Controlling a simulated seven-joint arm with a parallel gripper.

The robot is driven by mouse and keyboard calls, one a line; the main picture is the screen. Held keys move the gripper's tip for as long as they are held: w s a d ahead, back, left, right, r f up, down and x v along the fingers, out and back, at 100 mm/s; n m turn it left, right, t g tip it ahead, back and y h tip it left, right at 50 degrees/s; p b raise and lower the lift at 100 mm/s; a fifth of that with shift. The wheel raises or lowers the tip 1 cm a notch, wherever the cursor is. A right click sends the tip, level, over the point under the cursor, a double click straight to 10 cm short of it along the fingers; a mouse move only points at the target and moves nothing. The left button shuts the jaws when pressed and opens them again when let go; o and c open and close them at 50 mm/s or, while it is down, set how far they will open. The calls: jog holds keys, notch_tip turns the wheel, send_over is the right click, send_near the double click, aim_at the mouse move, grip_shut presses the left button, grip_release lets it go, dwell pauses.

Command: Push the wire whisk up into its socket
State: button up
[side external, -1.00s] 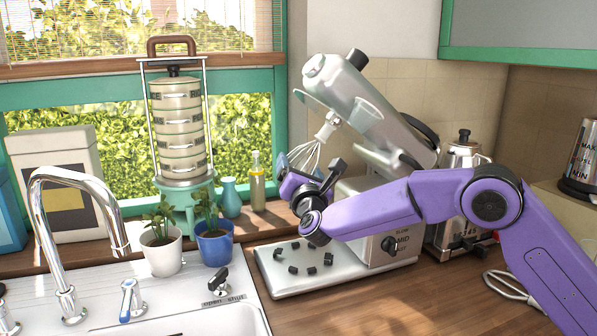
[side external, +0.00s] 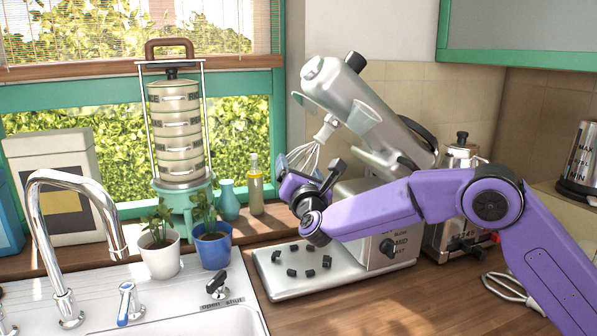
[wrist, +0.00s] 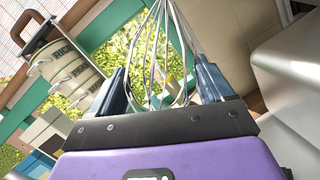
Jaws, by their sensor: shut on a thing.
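The wire whisk (side external: 304,157) hangs under the tilted-up head (side external: 350,98) of a silver stand mixer, its top at the white socket piece (side external: 326,131). In the wrist view the whisk's wire loops (wrist: 160,60) lie between the two blue fingers. My gripper (side external: 290,165) is shut on the whisk's wires from below; it also shows in the wrist view (wrist: 160,88).
The mixer's base plate (side external: 285,285) with several dark studs lies below my gripper. Two potted plants (side external: 212,245), a teal vase (side external: 229,200) and an oil bottle (side external: 256,190) stand to the left. Another whisk (side external: 512,288) lies on the counter at right.

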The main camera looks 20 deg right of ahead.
jog(key=shift+d+r, duration=0.2)
jog(key=o, duration=1.1)
jog(key=shift+c, duration=0.2)
jog(key=shift+s+a+f, duration=0.15)
jog(key=shift+s+a, duration=0.05)
jog(key=shift+s, duration=0.2)
jog(key=v, duration=1.6)
jog(key=shift+s, duration=0.25)
